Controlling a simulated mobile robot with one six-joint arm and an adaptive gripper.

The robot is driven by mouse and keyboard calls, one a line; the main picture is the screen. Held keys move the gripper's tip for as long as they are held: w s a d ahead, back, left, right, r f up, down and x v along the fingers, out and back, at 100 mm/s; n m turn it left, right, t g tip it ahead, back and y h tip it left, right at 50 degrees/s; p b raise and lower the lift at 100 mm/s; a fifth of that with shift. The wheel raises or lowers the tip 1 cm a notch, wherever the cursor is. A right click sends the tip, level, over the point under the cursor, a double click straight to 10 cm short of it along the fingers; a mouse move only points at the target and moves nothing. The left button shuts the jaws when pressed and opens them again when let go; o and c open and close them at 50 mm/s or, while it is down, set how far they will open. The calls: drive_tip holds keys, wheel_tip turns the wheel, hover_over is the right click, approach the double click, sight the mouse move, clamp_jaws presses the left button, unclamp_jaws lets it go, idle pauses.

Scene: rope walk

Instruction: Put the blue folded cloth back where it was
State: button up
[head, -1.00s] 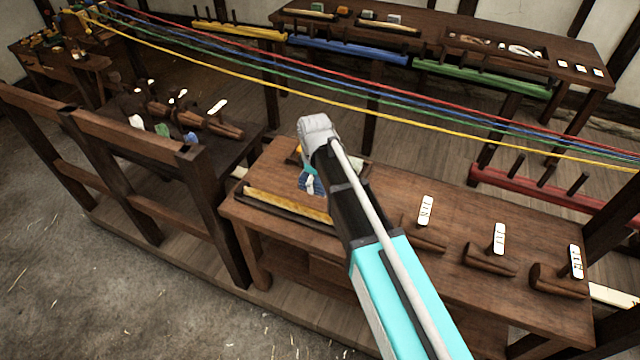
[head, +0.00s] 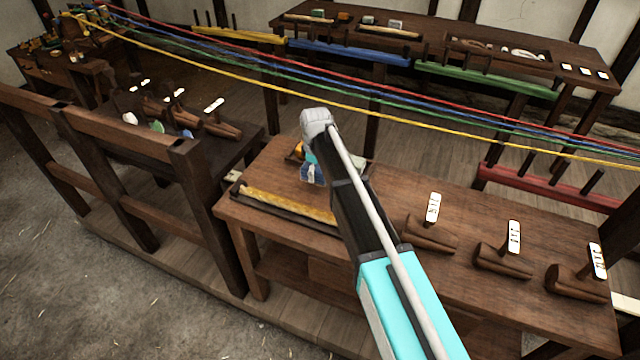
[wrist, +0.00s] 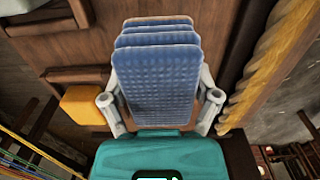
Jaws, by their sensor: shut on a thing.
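The blue folded cloth (wrist: 160,75) is between the fingers of my gripper (wrist: 160,115) in the wrist view, its several folded layers showing. My gripper is shut on it. In the head view my gripper (head: 311,172) is over the left part of the near bench, and a small blue patch of the cloth (head: 309,174) shows below my arm. I cannot tell whether the cloth touches the bench top. Beneath and around the cloth in the wrist view is brown wood. The cloth's far side and underside are hidden.
A yellow block (wrist: 83,105) lies beside my gripper. A thick tan rope length (head: 285,205) lies in a tray along the bench's front left. Wooden tools with white tags (head: 433,208) stand at the right. Coloured ropes (head: 400,110) stretch across behind my arm.

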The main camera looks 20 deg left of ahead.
sight(316, 178)
drive_tip(key=shift+w+f, duration=0.1)
idle(0.3)
drive_tip(key=shift+w+a+f+b, duration=0.15)
drive_tip(key=shift+w+f+b, duration=0.2)
drive_tip(key=shift+f+b, duration=1.6)
drive_tip(key=shift+f, duration=0.15)
drive_tip(key=o, duration=0.8)
drive_tip(key=shift+r, duration=0.25)
wheel_tip(316, 178, up, 12)
drive_tip(key=p, duration=1.2)
